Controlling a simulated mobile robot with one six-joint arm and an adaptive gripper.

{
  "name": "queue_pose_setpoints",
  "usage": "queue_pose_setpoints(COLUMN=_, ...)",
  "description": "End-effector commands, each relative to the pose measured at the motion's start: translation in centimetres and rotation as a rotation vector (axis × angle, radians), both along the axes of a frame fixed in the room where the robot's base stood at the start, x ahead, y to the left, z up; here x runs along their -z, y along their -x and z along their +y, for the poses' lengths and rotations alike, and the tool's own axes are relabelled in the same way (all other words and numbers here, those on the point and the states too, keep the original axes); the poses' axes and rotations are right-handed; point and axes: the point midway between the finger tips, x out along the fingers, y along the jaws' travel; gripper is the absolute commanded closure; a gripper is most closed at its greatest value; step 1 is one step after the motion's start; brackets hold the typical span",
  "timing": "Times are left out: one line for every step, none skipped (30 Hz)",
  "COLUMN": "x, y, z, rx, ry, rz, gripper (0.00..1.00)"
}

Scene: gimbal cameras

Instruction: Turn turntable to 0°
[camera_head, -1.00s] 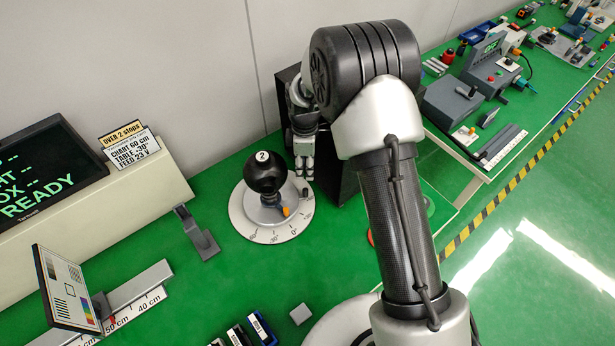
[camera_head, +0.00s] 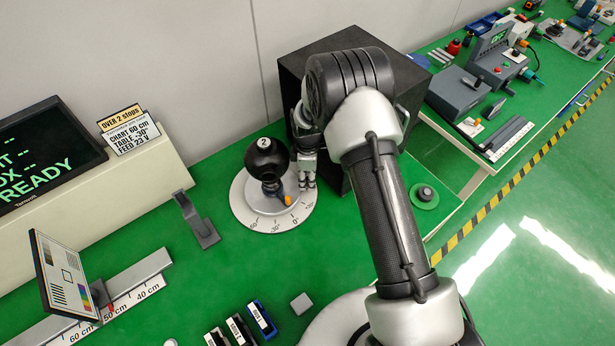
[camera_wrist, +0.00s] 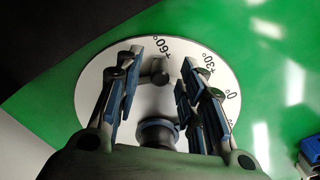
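The turntable (camera_head: 245,210) is a white disc with degree marks on the green bench. A black ball-shaped device marked 2 (camera_head: 266,160) stands on its raised grey centre. An orange pointer (camera_head: 288,200) shows near the 0° mark, on its -30° side. My gripper (camera_head: 306,186) is over the right part of the disc, pointing down. In the wrist view, my gripper (camera_wrist: 162,60) is open, blue pads apart. A small grey post (camera_wrist: 157,72) shows between the fingers, with a gap on both sides. The disc (camera_wrist: 100,55) shows +60°, +30° and 0° marks there.
A large black box (camera_head: 325,55) stands close behind and right of my gripper. A grey bracket (camera_head: 196,220) is left of the disc. A ruled rail with a chart panel (camera_head: 65,275) is at lower left.

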Motion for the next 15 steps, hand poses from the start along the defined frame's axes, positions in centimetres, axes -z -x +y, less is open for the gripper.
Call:
queue_pose_setpoints(x=-0.02, y=-0.01, z=0.00, rx=0.000, ry=0.000, rz=0.000, gripper=0.64)
queue_pose_setpoints(x=-0.03, y=-0.01, z=0.01, rx=0.000, ry=0.000, rz=0.000, gripper=0.64)
queue_pose_setpoints(x=-0.03, y=-0.01, z=0.00, rx=0.000, ry=0.000, rz=0.000, gripper=0.64)
queue_pose_setpoints(x=-0.04, y=-0.01, z=0.00, rx=0.000, ry=0.000, rz=0.000, gripper=0.64)
queue_pose_setpoints(x=-0.04, y=-0.01, z=0.00, rx=0.000, ry=0.000, rz=0.000, gripper=0.64)
queue_pose_setpoints(x=-0.04, y=-0.01, z=0.00, rx=0.000, ry=0.000, rz=0.000, gripper=0.67)
queue_pose_setpoints(x=-0.04, y=-0.01, z=0.00, rx=0.000, ry=0.000, rz=0.000, gripper=0.69)
queue_pose_setpoints(x=-0.04, y=0.00, z=0.00, rx=0.000, ry=0.000, rz=0.000, gripper=0.71)
queue_pose_setpoints(x=-0.05, y=0.00, z=0.00, rx=0.000, ry=0.000, rz=0.000, gripper=0.74)
queue_pose_setpoints(x=-0.05, y=0.00, z=0.00, rx=0.000, ry=0.000, rz=0.000, gripper=0.76)
queue_pose_setpoints(x=-0.05, y=0.00, z=0.00, rx=0.000, ry=0.000, rz=0.000, gripper=0.78)
queue_pose_setpoints(x=-0.05, y=0.00, z=0.00, rx=0.000, ry=0.000, rz=0.000, gripper=0.80)
queue_pose_setpoints(x=-0.05, y=0.00, z=0.00, rx=0.000, ry=0.000, rz=0.000, gripper=0.82)
queue_pose_setpoints(x=-0.05, y=0.00, z=0.00, rx=0.000, ry=0.000, rz=0.000, gripper=0.84)
queue_pose_setpoints(x=-0.05, y=0.00, z=0.00, rx=0.000, ry=0.000, rz=0.000, gripper=0.87)
